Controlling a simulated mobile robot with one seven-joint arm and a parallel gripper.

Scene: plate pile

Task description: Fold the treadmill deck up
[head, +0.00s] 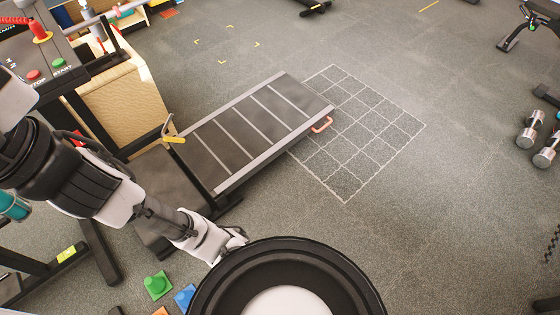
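The treadmill deck (248,125) is a dark belt with pale cross stripes and grey side rails. It lies low, stretching from the frame at lower left towards the upper right. A salmon-coloured handle (322,124) sticks out at its far end on the right. A yellow lever (173,138) stands beside the deck's near left side. The treadmill console (45,65) is at upper left. My gripper (236,238) is below the deck's near end in the picture, apart from the handle. It is small and partly hidden by the round black part at the bottom; its opening is unclear.
A white grid (375,135) is marked on the floor right of the deck. Dumbbells (532,128) lie at the right edge. A wooden cabinet (125,105) stands behind the console. The floor on the right is mostly clear.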

